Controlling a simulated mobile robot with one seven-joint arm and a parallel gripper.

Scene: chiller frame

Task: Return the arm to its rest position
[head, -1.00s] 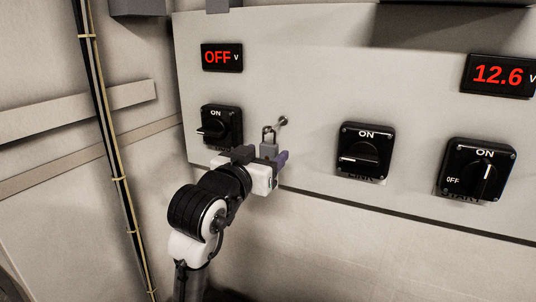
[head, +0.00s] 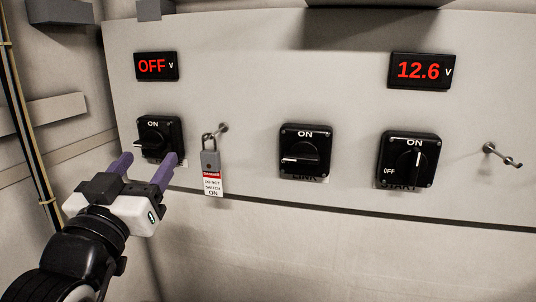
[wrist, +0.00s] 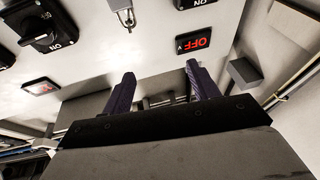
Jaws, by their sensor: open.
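My gripper (head: 148,158) is open and empty, with its two purple fingers spread. In the head view it is at the lower left, its fingers overlapping the area just below the left rotary switch (head: 159,137). I cannot tell how far the fingertips are from the panel. My arm (head: 85,250) comes in from the lower left corner. In the wrist view the open fingers (wrist: 160,72) show with nothing between them, and the panel appears upside down.
A grey padlock (head: 210,160) with a danger tag (head: 212,184) hangs on a hook (head: 222,129), right of my gripper. Two more switches (head: 306,152) (head: 407,160) and an empty hook (head: 503,156) stick out farther right. Displays read OFF (head: 156,66) and 12.6 (head: 421,70).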

